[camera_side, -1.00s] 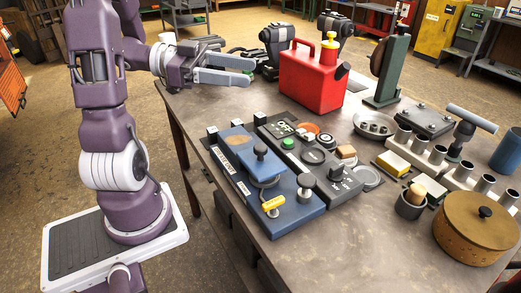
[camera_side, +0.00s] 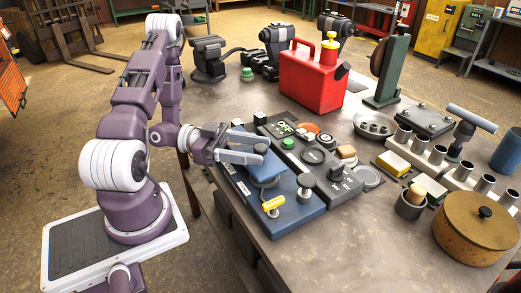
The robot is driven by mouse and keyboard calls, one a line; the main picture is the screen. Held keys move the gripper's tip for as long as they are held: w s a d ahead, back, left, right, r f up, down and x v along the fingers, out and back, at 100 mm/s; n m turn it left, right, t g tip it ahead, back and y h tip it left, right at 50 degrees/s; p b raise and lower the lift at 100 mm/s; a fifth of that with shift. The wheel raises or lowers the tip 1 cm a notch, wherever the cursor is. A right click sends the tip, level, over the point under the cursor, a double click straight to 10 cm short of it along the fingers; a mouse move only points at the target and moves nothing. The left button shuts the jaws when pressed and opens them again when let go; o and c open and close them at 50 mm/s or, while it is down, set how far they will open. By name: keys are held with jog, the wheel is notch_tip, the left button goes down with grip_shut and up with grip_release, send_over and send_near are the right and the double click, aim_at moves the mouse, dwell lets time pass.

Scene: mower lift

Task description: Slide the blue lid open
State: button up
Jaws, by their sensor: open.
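The blue lid (camera_side: 262,169) lies on a blue panel (camera_side: 298,214) at the near left of the dark bench. A dark round knob (camera_side: 261,148) stands up from the lid. My gripper (camera_side: 258,152) is open, low over the lid, with its two grey fingers reaching from the left to either side of the knob. Whether a finger touches the knob cannot be told. The fingers hide part of the lid's far half. A yellow handle (camera_side: 272,203) sits on the panel nearer the front edge.
A dark control panel with an OFF label (camera_side: 287,128) and a green button (camera_side: 288,143) lies just right of the blue panel. A red can (camera_side: 312,80) stands behind. A brown pot (camera_side: 478,226) is at the right. Bare bench (camera_side: 380,235) lies in front.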

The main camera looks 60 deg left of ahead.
jog(key=shift+x, duration=0.8)
grip_shut()
dwell(0.8)
